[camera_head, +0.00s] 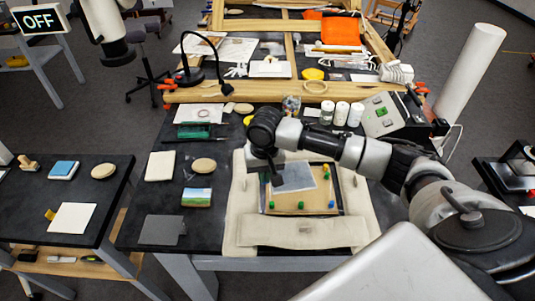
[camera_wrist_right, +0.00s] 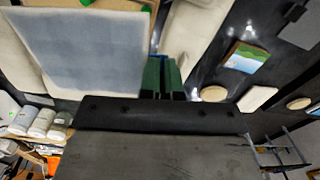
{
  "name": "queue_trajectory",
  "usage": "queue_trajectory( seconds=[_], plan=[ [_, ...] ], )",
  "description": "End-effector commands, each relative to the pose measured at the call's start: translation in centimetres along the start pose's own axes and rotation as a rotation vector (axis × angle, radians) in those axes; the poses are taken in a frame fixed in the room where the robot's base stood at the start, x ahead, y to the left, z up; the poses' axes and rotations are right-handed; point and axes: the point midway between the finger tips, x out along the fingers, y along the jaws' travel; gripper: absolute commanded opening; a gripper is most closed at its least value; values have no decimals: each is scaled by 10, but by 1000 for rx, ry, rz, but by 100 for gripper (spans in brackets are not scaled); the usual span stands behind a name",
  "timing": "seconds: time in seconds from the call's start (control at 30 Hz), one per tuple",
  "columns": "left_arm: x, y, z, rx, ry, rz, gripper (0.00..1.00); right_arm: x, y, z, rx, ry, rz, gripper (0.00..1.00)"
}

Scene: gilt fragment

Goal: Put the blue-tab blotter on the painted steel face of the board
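The board (camera_head: 287,202) lies on the table's middle, a tan face with dark edges and several small green, blue and yellow pieces on it. A thin blue-grey sheet (camera_head: 296,179), seemingly the blotter, is over its upper part. The sheet looks large and close in the right wrist view (camera_wrist_right: 85,50). My right gripper (camera_head: 270,172) is at the sheet's left side. Its green fingers (camera_wrist_right: 162,72) are nearly together by the sheet's edge, with a sliver of blue near their tips; they appear shut on it. The exact grip is partly hidden.
Cream padding (camera_head: 244,200) surrounds the board. White containers (camera_head: 341,114) and a device with a green display (camera_head: 381,112) stand behind my right arm. A small landscape picture (camera_head: 197,197) and a grey square (camera_head: 162,230) lie left. A side table holds a yellow-tabbed white pad (camera_head: 73,218).

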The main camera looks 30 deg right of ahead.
Motion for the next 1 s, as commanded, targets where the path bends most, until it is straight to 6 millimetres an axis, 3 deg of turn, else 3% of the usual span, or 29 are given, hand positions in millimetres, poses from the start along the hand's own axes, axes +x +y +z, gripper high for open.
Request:
queue_trajectory(
  seconds=[0.03, 0.13, 0.33, 0.57, 1.0],
  plan=[
    [-15, 2, -8, -1, 11, 4, 91, -1, 10, -14, 49, -4, 7, 0],
    [-24, 8, -22, -4, 33, 11, 91, 10, 28, -34, 117, 1, 17, 0],
    [-29, 17, -31, -3, 47, 23, 91, 23, 47, -51, 176, 7, 29, 0],
    [-17, 12, -20, 0, 29, 16, 91, 34, 48, -52, 177, 8, 30, 0],
    [26, 9, -13, -2, 22, 10, 91, 70, 50, -51, 176, 8, 31, 0]
  ],
)
